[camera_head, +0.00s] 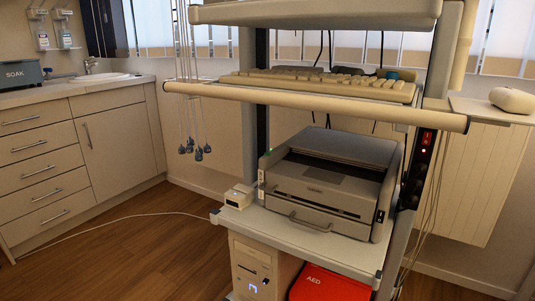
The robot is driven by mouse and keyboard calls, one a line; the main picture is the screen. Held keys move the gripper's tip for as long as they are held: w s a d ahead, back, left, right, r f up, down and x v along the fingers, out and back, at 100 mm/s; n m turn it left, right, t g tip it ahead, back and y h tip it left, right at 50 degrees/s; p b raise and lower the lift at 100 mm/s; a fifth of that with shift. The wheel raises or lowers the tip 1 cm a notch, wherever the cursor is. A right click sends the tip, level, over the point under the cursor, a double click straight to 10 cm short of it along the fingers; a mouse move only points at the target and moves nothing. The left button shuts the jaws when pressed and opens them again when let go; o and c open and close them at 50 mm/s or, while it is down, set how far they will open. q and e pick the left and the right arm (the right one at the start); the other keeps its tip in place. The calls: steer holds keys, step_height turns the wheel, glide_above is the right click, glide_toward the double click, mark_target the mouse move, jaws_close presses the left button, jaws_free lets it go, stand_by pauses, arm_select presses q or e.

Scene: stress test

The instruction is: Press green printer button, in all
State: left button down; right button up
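A grey printer (330,185) stands on the middle shelf of a medical cart. A tiny green spot (268,151) shows at the printer's upper left front corner; it is too small to tell whether it is a button or a light. Small pale buttons or labels (262,177) sit below it on the left front edge. A dark control with a white mark (380,215) is at the front right corner. Neither of my grippers is in view, and nothing touches the printer.
A keyboard shelf (310,97) with a front rail overhangs the printer. Corded plugs (198,154) hang left of it. A small white device (239,196) sits beside the printer. Below are a computer tower (262,268) and a red AED case (328,284). Floor at left is open.

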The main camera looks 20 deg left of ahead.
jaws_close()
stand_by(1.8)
